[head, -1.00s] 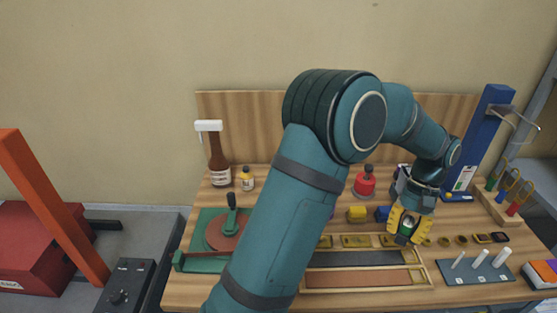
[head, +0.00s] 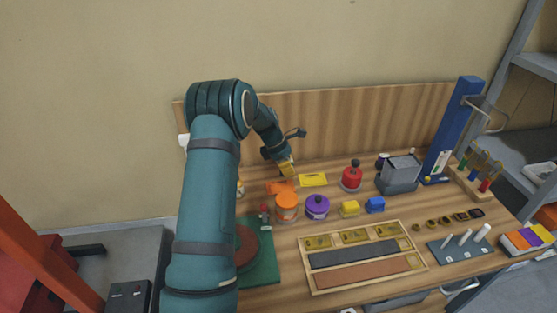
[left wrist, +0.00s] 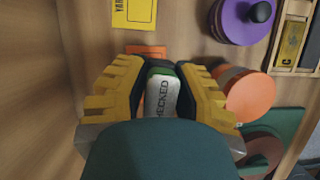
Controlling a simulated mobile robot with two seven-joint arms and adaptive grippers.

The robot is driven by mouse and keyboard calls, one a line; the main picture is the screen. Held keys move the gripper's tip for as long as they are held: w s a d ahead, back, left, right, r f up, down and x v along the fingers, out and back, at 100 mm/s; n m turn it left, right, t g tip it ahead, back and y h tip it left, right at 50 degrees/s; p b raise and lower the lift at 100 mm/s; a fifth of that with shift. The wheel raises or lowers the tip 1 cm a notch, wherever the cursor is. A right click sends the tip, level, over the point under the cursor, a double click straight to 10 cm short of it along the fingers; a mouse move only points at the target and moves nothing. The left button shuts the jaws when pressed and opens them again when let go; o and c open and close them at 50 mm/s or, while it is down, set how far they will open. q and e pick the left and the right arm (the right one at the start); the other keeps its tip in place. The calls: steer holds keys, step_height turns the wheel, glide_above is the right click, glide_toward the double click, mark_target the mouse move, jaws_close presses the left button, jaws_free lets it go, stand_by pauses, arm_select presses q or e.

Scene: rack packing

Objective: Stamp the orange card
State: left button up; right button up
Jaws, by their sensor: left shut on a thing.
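The orange card (head: 281,187) lies on the wooden bench toward the back, left of the yellow card (head: 313,180). My left gripper (head: 287,172) is just above and behind the orange card in the head view. In the left wrist view its yellow fingers (left wrist: 158,88) are shut on a stamp (left wrist: 161,95) with a pale face lettered like "CHECKED" and green edges. The orange card (left wrist: 146,50) shows just beyond the stamp, partly hidden by the fingers. I cannot tell whether the stamp touches the card. My right gripper is out of view.
An orange round pot (head: 287,206) and a purple pot (head: 317,206) stand close in front of the cards. A red pot (head: 352,177) and a grey box (head: 399,175) are to the right. A wooden tray (head: 421,262) lies in front.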

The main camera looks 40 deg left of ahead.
mark_target(286, 186)
arm_select(q)
steer(key=shift+n, duration=0.6)
steer(key=f+b, duration=0.1)
steer(key=f, duration=0.1)
steer(key=a+f+b, duration=0.1)
steer(key=f+b, duration=0.1)
steer(key=a+f+b, duration=0.1)
steer(key=f, duration=0.1)
steer(key=shift+s+a+f, duration=0.1)
steer(key=shift+s+a, duration=0.05)
steer(key=shift+a, duration=0.05)
steer(key=shift+b, duration=0.3)
steer(key=shift+f, duration=0.65)
stand_by(0.9)
steer(key=shift+r, duration=0.1)
step_height(286, 186, up, 7)
steer(key=p, duration=0.5)
stand_by(0.4)
stand_by(0.6)
